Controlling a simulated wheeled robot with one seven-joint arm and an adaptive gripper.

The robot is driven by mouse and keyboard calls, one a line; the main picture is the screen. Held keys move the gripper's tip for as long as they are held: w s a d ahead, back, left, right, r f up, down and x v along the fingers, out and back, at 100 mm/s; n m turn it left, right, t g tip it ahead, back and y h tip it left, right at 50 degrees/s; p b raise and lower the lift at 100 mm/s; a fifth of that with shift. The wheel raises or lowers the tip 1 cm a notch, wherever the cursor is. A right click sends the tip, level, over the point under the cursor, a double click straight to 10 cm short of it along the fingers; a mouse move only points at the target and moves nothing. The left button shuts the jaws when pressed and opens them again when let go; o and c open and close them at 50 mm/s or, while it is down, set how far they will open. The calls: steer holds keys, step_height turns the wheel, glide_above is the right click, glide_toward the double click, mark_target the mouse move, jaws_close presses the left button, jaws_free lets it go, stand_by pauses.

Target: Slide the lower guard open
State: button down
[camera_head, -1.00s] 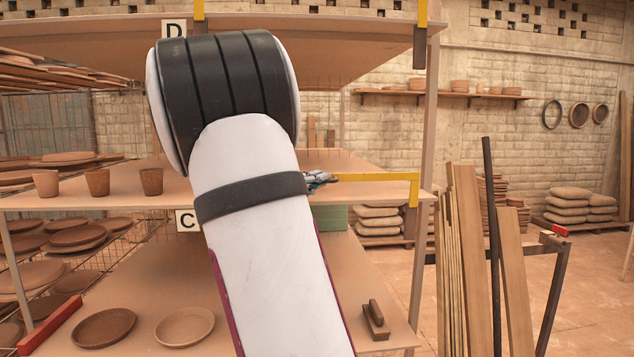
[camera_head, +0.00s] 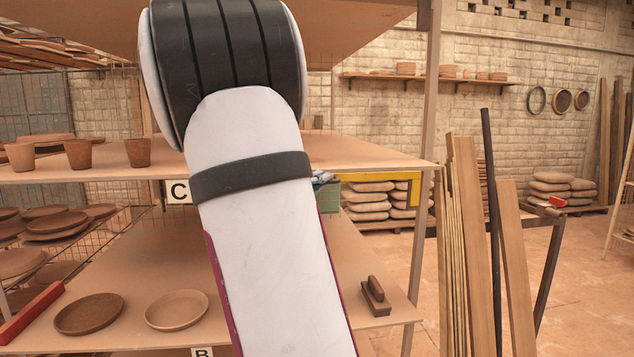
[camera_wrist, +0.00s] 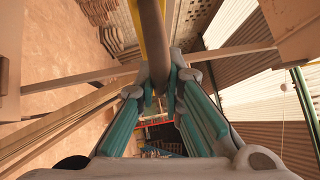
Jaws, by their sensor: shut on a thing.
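The lower guard (camera_head: 375,178) is a yellow bar in the head view, with a bent-down end at its right. It sits just below the front edge of the shelf (camera_head: 375,158) marked C. Its left part is hidden behind my arm. My gripper (camera_wrist: 160,88) has teal fingers and is shut on a round brownish bar (camera_wrist: 153,45) that rises between the fingertips in the wrist view. I take this bar for part of the lower guard.
Clay cups (camera_head: 78,154) stand on the shelf at left. Shallow bowls (camera_head: 177,310) and a small wooden float (camera_head: 376,295) lie on the shelf below. Tall planks (camera_head: 480,235) lean on a rack at right. Open floor lies beyond them.

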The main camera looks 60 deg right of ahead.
steer(key=c, duration=1.7)
jaws_free()
steer(key=shift+a, duration=0.1)
steer(key=a, duration=0.4)
steer(key=w+a+f, duration=0.1)
steer(key=a, duration=0.6)
steer(key=shift+w+a+f, duration=0.2)
steer(key=shift+a+f, duration=0.05)
steer(key=shift+a, duration=0.1)
